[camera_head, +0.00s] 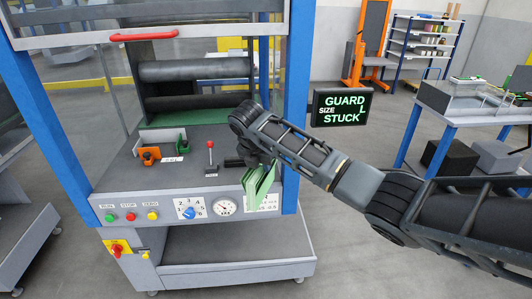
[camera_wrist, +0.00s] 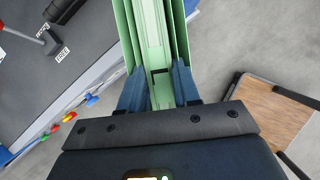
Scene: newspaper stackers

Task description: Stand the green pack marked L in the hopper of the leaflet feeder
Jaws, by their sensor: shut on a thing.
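My gripper (camera_wrist: 158,88) is shut on a green pack (camera_wrist: 178,30). The pack shows several thin green leaves with a paler strip between the fingers. In the head view the pack (camera_head: 258,188) hangs tilted in front of the machine's front panel, below my wrist. I cannot tell which part is the hopper. A red-knobbed lever (camera_head: 210,147) stands left of my gripper.
A guard with a red handle (camera_head: 143,37) is raised above rollers (camera_head: 195,71). The front panel has buttons (camera_head: 130,216), a blue dial (camera_head: 188,212) and a gauge (camera_head: 224,207). A blue post (camera_head: 297,100) stands close right of my wrist.

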